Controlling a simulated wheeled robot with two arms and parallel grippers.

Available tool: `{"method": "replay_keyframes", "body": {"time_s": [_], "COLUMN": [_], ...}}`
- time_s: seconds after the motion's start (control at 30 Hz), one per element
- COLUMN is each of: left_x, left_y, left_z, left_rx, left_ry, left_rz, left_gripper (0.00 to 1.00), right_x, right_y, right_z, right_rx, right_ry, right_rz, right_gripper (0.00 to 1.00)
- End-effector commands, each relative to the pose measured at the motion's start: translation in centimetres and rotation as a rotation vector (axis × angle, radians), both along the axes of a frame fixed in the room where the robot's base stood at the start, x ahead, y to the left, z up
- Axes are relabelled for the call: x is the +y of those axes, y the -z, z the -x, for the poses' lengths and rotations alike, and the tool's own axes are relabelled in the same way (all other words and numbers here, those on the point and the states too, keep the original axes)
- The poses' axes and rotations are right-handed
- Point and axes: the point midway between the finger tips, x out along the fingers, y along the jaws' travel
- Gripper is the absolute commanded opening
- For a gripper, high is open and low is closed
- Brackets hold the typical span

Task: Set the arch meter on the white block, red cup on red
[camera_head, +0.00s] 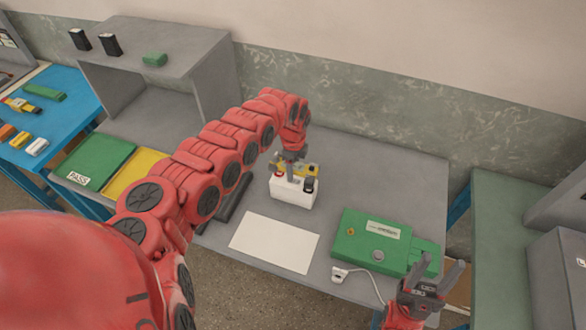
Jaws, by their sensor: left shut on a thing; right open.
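The white block (291,195) stands upright on the grey table behind the white sheet. My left gripper (290,172) points down from above and is shut on the arch meter. Whether the cups touch the block's terminals is too small to tell, and the terminals are hidden. My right gripper (434,279) is open and empty at the table's front right, beside the green case.
A green case (362,238) with a cabled white plug (339,274) lies on the right. A white sheet (275,243) lies in front of the block. Dark bars (233,202) lie left of it. Green and yellow pads (137,172) lie further left, below a grey shelf (165,58).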

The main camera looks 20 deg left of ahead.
Motion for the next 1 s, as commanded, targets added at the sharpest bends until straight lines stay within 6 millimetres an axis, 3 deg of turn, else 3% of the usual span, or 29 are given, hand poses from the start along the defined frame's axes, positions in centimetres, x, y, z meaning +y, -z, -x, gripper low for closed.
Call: {"method": "replay_keyframes", "body": {"time_s": [0.9,0.93,1.0], "left_x": [0.0,0.0,0.0], "left_y": [2.4,2.3,2.2], "left_z": [0.0,0.0,0.0], "left_rx": [0.000,0.000,0.000], "left_ry": [0.000,0.000,0.000], "left_rz": [0.000,0.000,0.000], "left_gripper": [0.00,0.53,0.66], "right_x": [0.0,0.0,0.0], "right_y": [1.8,1.7,1.7], "right_z": [0.0,0.0,0.0], "right_rx": [0.000,0.000,0.000], "right_ry": [0.000,0.000,0.000], "right_rz": [0.000,0.000,0.000], "right_gripper": [0.52,0.52,0.52]}}
